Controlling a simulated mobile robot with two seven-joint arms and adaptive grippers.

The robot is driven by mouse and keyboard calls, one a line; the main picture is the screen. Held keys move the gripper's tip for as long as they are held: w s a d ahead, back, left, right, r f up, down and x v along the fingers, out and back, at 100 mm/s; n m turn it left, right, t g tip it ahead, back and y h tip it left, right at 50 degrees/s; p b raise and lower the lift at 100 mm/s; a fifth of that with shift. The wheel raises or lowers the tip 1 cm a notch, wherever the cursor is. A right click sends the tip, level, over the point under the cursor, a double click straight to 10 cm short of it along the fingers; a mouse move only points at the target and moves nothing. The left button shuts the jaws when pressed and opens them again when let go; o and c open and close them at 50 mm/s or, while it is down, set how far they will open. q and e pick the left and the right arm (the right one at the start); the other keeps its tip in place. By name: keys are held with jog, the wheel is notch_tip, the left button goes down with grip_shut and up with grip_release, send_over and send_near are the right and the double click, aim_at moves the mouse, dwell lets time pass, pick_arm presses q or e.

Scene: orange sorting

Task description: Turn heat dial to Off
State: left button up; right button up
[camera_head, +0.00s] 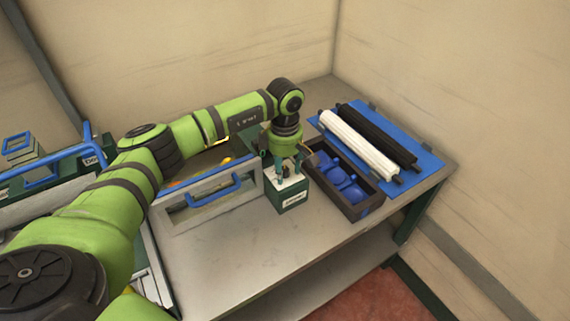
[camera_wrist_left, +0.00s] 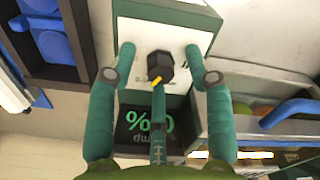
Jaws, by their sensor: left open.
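The heat dial is a black knob (camera_wrist_left: 160,66) with a yellow pointer, on the white top face of a small green and white box (camera_head: 289,200). In the left wrist view the pointer aims toward the bottom of the picture, slightly left. A dark display (camera_wrist_left: 135,125) below it shows green digits and a percent sign, upside down and partly hidden by a finger. My left gripper (camera_head: 285,168) is above the box, pointing down. Its fingers (camera_wrist_left: 160,60) are open on either side of the knob, with visible gaps. In the head view the knob is hidden.
A dark crate (camera_head: 352,212) with blue items stands right of the box. A clear-fronted bin with a blue handle (camera_head: 212,190) is close on the left. The table front (camera_head: 240,260) is clear.

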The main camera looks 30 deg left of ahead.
pick_arm(q)
grip_shut()
dwell(0.3)
